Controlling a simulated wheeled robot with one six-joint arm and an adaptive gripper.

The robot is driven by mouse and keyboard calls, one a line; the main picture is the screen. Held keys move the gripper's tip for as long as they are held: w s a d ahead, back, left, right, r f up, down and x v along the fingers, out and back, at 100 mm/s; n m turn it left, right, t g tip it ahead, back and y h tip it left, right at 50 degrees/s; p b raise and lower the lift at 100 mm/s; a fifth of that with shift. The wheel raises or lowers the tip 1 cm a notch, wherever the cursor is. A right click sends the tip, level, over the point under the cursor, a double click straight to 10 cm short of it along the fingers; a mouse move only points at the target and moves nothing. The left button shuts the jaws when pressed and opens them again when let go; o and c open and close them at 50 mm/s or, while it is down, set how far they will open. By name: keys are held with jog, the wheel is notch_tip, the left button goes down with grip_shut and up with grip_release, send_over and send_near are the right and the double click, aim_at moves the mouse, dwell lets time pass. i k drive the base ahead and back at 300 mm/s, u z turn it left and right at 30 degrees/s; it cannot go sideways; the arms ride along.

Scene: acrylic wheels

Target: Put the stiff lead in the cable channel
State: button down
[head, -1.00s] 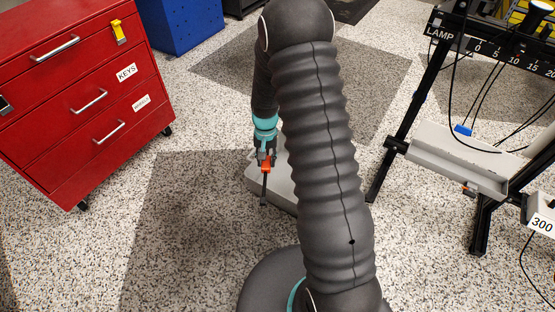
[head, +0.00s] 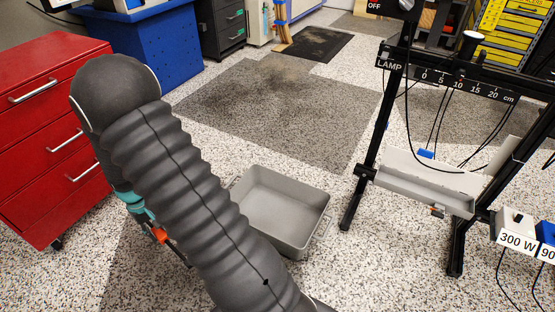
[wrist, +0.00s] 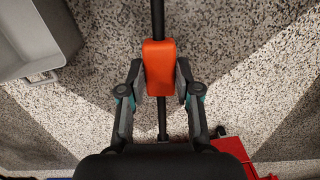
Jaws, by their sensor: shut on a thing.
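The stiff lead is a straight black rod with an orange block on it. In the wrist view my gripper (wrist: 159,88) is shut on the orange block (wrist: 158,65), and the black rod (wrist: 158,18) runs out above and below it. In the head view my gripper (head: 148,226) and the lead's orange part (head: 160,235) show at the left, partly hidden by my arm. The cable channel (head: 425,190) is a long grey open trough on the black stand at the right, sloping down to the right. My gripper is well apart from it, across the floor.
A grey open bin (head: 318,222) stands on the floor between my arm and the black stand (head: 376,160). A red drawer cabinet (head: 40,140) is at the left, with a blue cabinet (head: 170,55) behind. Black cables (head: 407,110) hang at the stand. Open floor lies beyond the bin.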

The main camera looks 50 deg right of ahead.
aim_at(422, 193)
jog(key=u, duration=0.65)
jog(key=k, duration=1.5)
jog(key=z, duration=2.2)
jog(key=i, duration=0.5)
jog(key=u, duration=0.05)
